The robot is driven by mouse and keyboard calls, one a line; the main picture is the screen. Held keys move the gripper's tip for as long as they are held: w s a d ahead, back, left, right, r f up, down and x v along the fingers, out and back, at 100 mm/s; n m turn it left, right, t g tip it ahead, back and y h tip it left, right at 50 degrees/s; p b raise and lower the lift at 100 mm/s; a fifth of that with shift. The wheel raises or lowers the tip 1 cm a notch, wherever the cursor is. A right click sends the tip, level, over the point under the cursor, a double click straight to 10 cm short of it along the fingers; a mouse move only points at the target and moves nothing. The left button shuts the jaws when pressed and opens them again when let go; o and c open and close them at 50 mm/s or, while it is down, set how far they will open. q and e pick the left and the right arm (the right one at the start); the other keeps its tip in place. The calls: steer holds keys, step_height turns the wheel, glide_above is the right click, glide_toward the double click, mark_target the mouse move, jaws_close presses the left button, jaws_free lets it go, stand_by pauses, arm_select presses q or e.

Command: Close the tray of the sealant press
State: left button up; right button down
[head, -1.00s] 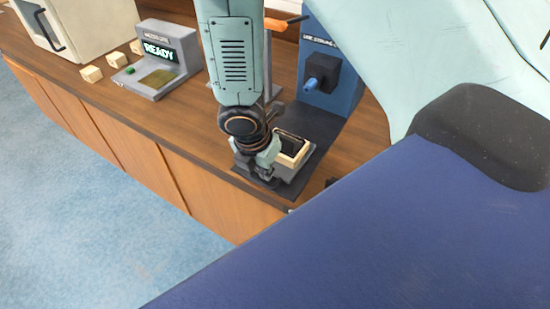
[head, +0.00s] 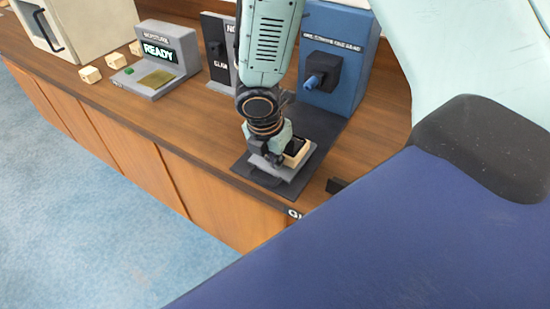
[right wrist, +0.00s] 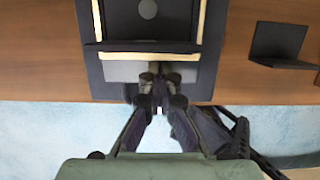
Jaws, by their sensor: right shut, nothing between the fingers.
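The sealant press (head: 345,84) is a blue machine with a dark block and blue knob on its front, at the back right in the head view. Its grey tray (head: 291,177) is in front of it on a dark base plate (head: 242,166) and carries a pale wooden frame (head: 299,155). My right gripper (head: 269,156) is shut and empty at the tray's front edge. In the right wrist view, the fingertips (right wrist: 160,74) are against or just over the tray's grey front strip (right wrist: 118,71); contact is unclear. My left gripper is not in view.
A grey device reading READY (head: 160,60) and small wooden blocks (head: 90,74) stand to the left. A dark upright sign (head: 217,50) is behind my right arm. A small dark bracket (head: 336,185) lies right of the base plate. The counter's front edge is close to the gripper.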

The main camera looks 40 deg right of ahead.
steer(key=d, duration=0.1)
steer(key=w+d, duration=0.1)
steer(key=d, duration=0.1)
steer(key=shift+w+d, duration=0.3)
steer(key=shift+d, duration=0.05)
steer(key=d+p, duration=0.1)
steer(key=d, duration=0.1)
steer(key=w+d, duration=0.1)
steer(key=d, duration=0.1)
steer(key=w+d+p, duration=0.1)
steer(key=d, duration=0.1)
steer(key=shift+w+p, duration=0.15)
steer(key=shift+p, duration=0.2)
steer(key=shift+a, duration=0.15)
steer(key=shift+r, duration=0.1)
